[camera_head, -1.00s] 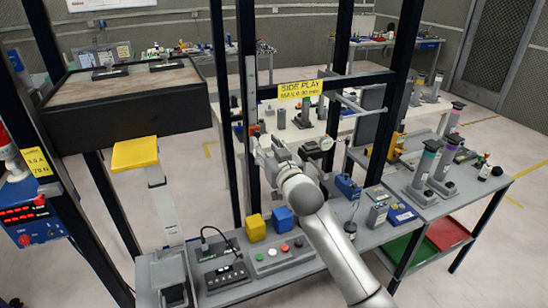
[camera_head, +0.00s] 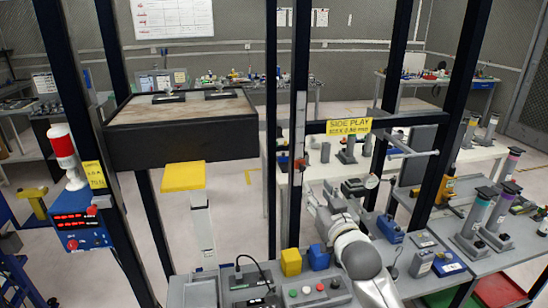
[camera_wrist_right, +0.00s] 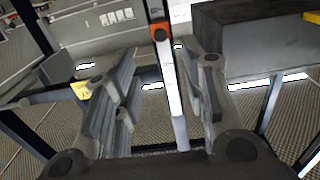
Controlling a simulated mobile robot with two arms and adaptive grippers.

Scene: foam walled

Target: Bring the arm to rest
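My right arm comes up from the lower right in the head view, with its grey gripper (camera_head: 328,200) in front of a dark upright of the test frame. In the right wrist view the two fingers stand wide apart, so the gripper (camera_wrist_right: 155,85) is open. Nothing is held between them. A pale upright with an orange part (camera_wrist_right: 160,33) shows in the gap, beyond the fingers. I cannot tell how far off it is. My left gripper is in neither view.
A bench with a button box (camera_head: 318,292), a yellow block (camera_head: 291,262) and a blue block (camera_head: 318,257) lies below the arm. Dark frame posts (camera_head: 298,120) stand close to it. A yellow pad (camera_head: 183,176) and a black-sided box (camera_head: 180,143) are at left.

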